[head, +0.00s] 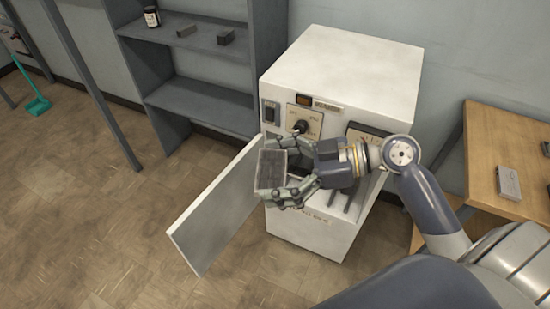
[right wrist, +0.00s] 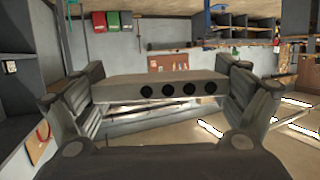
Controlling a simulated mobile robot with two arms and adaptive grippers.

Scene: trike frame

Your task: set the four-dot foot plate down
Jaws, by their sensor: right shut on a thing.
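The four-dot foot plate (right wrist: 158,90) is a grey block with a row of four dark dots on its edge in the right wrist view. In the head view the plate (head: 272,170) shows its dark face with a lighter rim. My right gripper (head: 274,178) is shut on the plate and holds it in the air in front of the white cabinet (head: 345,62). The gripper's fingers (right wrist: 160,97) grip the plate from both sides in the right wrist view. My left gripper is not in view.
The cabinet's door (head: 212,215) stands open to the left, close to the plate. A grey shelf (head: 200,91) with a small jar (head: 152,17) and dark blocks stands behind. A wooden table (head: 510,150) with a grey block (head: 509,183) is at the right.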

